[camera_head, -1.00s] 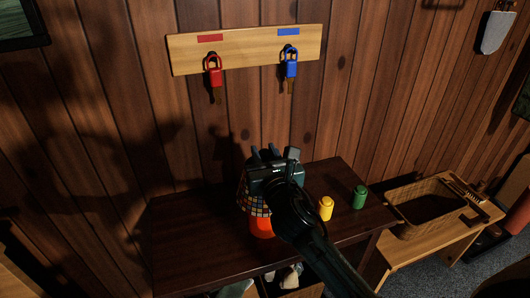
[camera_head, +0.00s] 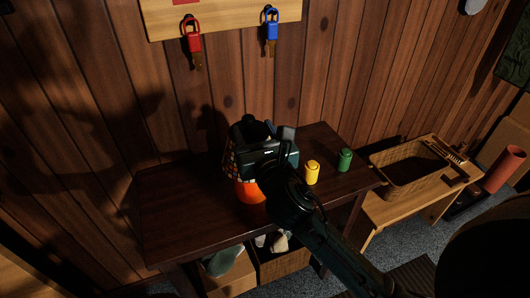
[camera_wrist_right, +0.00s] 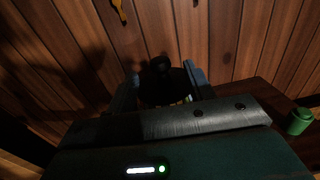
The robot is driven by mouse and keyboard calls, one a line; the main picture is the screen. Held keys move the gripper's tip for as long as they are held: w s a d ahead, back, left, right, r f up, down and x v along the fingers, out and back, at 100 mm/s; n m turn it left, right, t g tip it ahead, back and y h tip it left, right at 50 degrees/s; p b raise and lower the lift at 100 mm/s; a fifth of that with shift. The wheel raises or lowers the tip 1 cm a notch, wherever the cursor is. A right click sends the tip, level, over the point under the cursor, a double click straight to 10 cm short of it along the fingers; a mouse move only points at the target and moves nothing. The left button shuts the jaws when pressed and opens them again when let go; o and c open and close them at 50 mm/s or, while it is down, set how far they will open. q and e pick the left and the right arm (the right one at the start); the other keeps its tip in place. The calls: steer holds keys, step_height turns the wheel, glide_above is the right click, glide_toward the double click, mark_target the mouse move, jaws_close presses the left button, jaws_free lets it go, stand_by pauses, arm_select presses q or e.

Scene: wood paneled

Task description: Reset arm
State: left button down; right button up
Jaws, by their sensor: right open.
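My right gripper (camera_head: 266,132) is over the dark wooden table in the head view, with its arm coming in from the lower right. In the right wrist view my right gripper (camera_wrist_right: 163,88) has its two fingers spread apart. A lamp-like thing with an orange base (camera_head: 249,191) and a checkered upper part stands on the table, partly hidden behind the gripper. In the wrist view a dark shape shows between the fingers; I cannot tell whether they touch it. My left gripper is not in view.
A yellow container (camera_head: 312,173) and a green container (camera_head: 345,160) stand on the table (camera_head: 185,215), right of the gripper. Red (camera_head: 194,42) and blue (camera_head: 271,30) keyed padlocks hang from a wall board.

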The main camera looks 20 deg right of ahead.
steer(key=s, duration=0.8)
arm_select(q)
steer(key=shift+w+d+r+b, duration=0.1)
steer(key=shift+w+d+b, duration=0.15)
steer(key=shift+b, duration=0.15)
arm_select(e)
steer(key=s+f+m+g+y, duration=0.1)
steer(key=s+f+m, duration=0.3)
steer(key=f+m, duration=0.5)
steer(key=s+a+f+m+g+y, duration=0.1)
steer(key=s+f+m+g, duration=0.3)
steer(key=f+m, duration=0.5)
steer(key=s+f+m+g+y, duration=0.1)
steer(key=s+f+m, duration=0.3)
steer(key=f+m, duration=0.4)
steer(key=m+g, duration=0.1)
steer(key=m, duration=0.5)
steer(key=shift+s+a+f+m+y, duration=0.25)
steer(key=shift+s+f+m+y, duration=0.1)
steer(key=shift+f+m+y, duration=0.05)
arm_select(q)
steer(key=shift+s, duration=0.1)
arm_select(e)
steer(key=shift+c, duration=0.4)
